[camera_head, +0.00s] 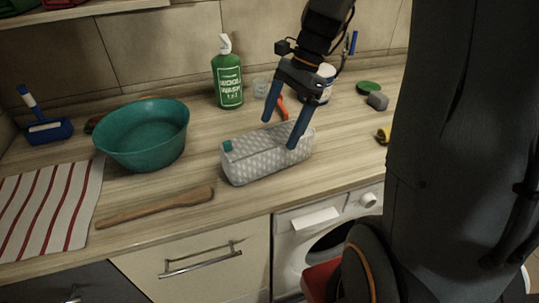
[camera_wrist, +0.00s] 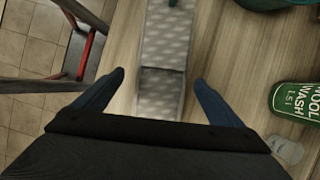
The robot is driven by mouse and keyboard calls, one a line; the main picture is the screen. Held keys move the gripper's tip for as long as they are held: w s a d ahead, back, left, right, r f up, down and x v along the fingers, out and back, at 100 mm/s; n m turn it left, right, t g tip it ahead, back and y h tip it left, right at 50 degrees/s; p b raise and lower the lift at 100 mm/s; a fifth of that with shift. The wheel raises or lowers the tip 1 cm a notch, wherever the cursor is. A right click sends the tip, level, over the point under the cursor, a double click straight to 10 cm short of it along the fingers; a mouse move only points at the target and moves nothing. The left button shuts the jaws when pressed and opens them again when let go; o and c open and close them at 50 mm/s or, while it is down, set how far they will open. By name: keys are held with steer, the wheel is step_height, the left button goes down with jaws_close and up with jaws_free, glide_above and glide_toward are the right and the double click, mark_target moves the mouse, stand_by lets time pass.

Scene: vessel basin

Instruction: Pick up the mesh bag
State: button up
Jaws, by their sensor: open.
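The mesh bag (camera_head: 250,164) is a long, pale grey patterned bag with a small green tab at its left end. It lies on the wooden counter near the front edge. My gripper (camera_head: 280,132) is open over its right part, one blue finger overlapping the bag and the other behind it. In the wrist view the mesh bag (camera_wrist: 167,38) runs lengthwise between the spread fingers of my gripper (camera_wrist: 159,77), with a gap on each side.
A teal basin (camera_head: 145,150) stands left of the bag, with a wooden stick (camera_head: 155,207) in front. A green wool wash bottle (camera_head: 228,75) and a white tub (camera_head: 323,84) stand behind. A striped cloth (camera_head: 45,210) lies far left. Counter around the bag is mostly clear.

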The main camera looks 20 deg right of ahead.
mark_target(274, 138)
steer(key=shift+p+x, duration=1.15)
steer(key=shift+x, duration=2.65)
steer(key=shift+w+d, duration=0.15)
steer(key=shift+d, duration=0.05)
steer(key=c, duration=1.2)
steer(key=shift+c, duration=0.2)
steer(key=shift+r, duration=0.1)
